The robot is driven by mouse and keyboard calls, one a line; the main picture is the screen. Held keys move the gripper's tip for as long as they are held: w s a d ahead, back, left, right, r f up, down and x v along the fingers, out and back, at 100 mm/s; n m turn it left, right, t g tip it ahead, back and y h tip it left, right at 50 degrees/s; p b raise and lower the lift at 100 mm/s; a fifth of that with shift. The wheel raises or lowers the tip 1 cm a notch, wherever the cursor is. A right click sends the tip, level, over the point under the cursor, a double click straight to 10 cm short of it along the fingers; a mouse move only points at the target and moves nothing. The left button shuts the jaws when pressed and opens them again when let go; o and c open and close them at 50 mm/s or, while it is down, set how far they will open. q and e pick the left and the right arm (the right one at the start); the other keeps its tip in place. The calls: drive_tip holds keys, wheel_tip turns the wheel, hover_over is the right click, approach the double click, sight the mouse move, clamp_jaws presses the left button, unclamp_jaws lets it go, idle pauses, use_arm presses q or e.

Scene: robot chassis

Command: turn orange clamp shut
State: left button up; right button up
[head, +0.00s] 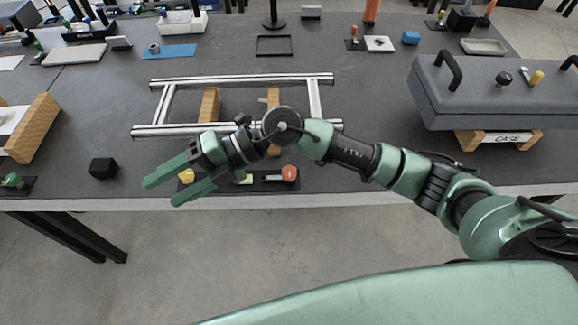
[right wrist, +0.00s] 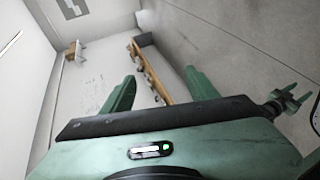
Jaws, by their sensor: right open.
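An orange clamp handle (head: 289,173) stands on a dark base plate near the table's front edge, below the metal frame in the head view. Whether that clamp is open or shut is too small to tell. My right gripper (head: 160,190) is open and empty, left of the clamp, with its fingers pointing left and away from it. My right forearm passes above and behind the clamp. In the right wrist view the fingers (right wrist: 160,90) are apart with nothing between them. A small green two-pronged shape (right wrist: 288,97) at the right looks like my left gripper; its jaws are unclear.
A yellow knob (head: 187,175) shows partly behind the right gripper. A metal rail frame (head: 240,80) lies on the dark table with wooden blocks. A black cube (head: 103,168) sits left of the gripper. A large grey case (head: 490,95) stands on the right. Other clamps stand farther back.

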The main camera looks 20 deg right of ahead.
drive_tip(key=w+d+f+n+h, duration=0.1)
drive_tip(key=w+d+f+h, duration=0.1)
drive_tip(key=d+f+h, duration=0.35)
drive_tip(key=m+t+h, duration=0.1)
drive_tip(key=h, duration=0.8)
hover_over(289, 171)
wheel_tip(289, 171, down, 4)
drive_tip(key=shift+w+d+f, duration=0.1)
drive_tip(key=shift+d+f, duration=0.05)
drive_tip(key=shift+f, duration=0.05)
wheel_tip(289, 171, down, 8)
drive_tip(key=shift+r+p, duration=0.2)
drive_tip(key=shift+p, duration=0.65)
clamp_jaws()
